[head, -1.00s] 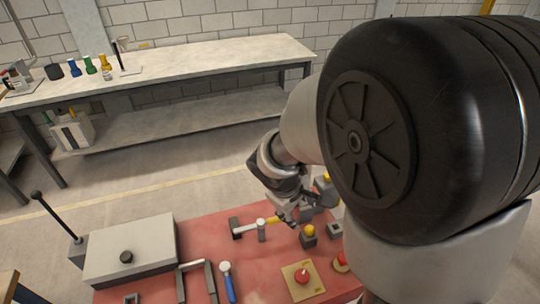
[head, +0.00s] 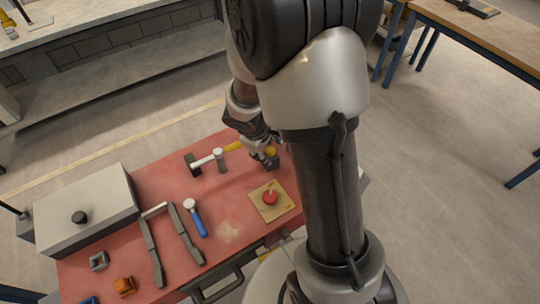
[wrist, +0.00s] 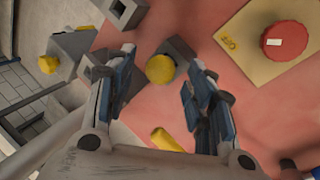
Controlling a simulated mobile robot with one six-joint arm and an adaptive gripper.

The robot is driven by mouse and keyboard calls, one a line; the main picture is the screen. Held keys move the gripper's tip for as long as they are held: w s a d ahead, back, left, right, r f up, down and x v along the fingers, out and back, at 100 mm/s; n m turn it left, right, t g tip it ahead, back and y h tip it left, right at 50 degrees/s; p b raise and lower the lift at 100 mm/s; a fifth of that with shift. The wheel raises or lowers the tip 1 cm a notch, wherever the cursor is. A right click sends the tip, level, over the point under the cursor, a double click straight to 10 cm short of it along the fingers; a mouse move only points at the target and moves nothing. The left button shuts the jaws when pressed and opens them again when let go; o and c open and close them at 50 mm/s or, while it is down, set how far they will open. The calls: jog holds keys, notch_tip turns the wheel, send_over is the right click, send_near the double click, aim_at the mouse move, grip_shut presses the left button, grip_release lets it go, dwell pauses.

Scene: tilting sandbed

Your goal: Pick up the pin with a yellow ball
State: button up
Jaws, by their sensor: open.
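The yellow ball (wrist: 160,69) of a pin sits on a grey block (wrist: 178,48) between my finger tips in the wrist view. My gripper (wrist: 162,62) is open, one finger on each side of the ball, and I cannot tell whether either touches it. In the head view my gripper (head: 262,152) is low over the red table beside the yellow ball (head: 271,151), partly covering its block. A second yellow ball (wrist: 48,64) on a grey piece shows at the left of the wrist view. The lower part of the pin is hidden.
A square grey socket (wrist: 100,65) stands near the left finger. A red button (head: 269,197) on a yellow plate lies in front. A hammer (head: 209,158) with a yellow handle is close by. A blue-handled tool (head: 197,221) and a grey box (head: 90,218) are left.

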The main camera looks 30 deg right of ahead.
jog(key=shift+w+d+f, duration=0.15)
jog(key=shift+d+f, duration=0.05)
jog(key=shift+f, duration=0.35)
jog(key=shift+c, duration=0.5)
grip_shut()
